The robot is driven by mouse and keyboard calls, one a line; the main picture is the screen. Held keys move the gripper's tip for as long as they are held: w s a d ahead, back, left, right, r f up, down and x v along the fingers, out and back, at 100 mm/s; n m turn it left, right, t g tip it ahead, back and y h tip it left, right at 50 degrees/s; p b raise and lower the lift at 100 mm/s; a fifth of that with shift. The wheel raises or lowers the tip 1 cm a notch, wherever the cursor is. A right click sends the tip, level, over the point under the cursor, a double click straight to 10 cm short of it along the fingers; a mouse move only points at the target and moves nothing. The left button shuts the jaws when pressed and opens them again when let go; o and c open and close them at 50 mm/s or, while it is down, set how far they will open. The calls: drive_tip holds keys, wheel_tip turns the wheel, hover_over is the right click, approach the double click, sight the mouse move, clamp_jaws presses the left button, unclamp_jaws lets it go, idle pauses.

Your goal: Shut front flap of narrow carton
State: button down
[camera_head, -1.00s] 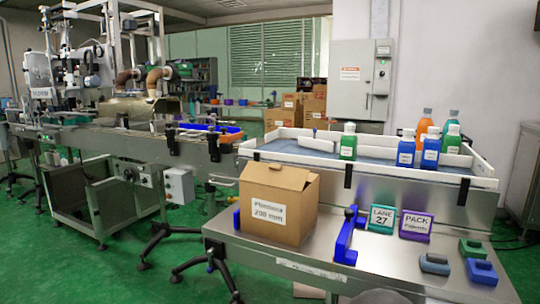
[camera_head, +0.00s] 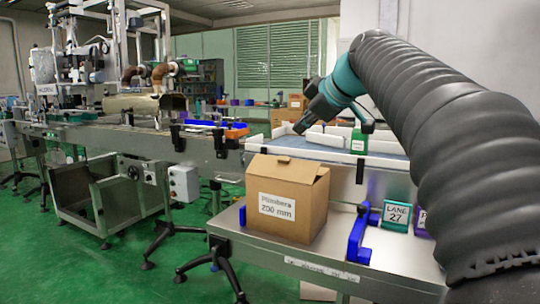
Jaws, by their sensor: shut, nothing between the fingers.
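The brown carton (camera_head: 285,212) with a white "200 mm" label stands upright on the near steel table, left of centre. Its top shows as a sloping cardboard panel (camera_head: 287,166), with a small flap edge sticking out at the right corner. Whether this panel is the front flap, I cannot tell. My gripper (camera_head: 299,128) is shut and empty. It appears above and beyond the carton in the picture, pointing down and left, apart from it. My arm comes in from the right and hides part of the table and conveyor.
A blue bracket (camera_head: 359,236) stands on the table (camera_head: 335,256) right of the carton. A teal "LANE 27" sign (camera_head: 397,217) is beside it. More cardboard (camera_head: 318,291) shows below the table's front edge.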

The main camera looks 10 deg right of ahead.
approach(279, 157)
drive_tip(key=w+a, duration=0.2)
drive_tip(key=a, duration=0.1)
drive_tip(key=w+f, duration=0.1)
drive_tip(key=w+d+f, duration=0.1)
drive_tip(key=shift+f, duration=0.35)
drive_tip(key=shift+w+d+f, duration=0.25)
drive_tip(key=shift+f, duration=0.2)
drive_tip(key=shift+w+a, duration=0.1)
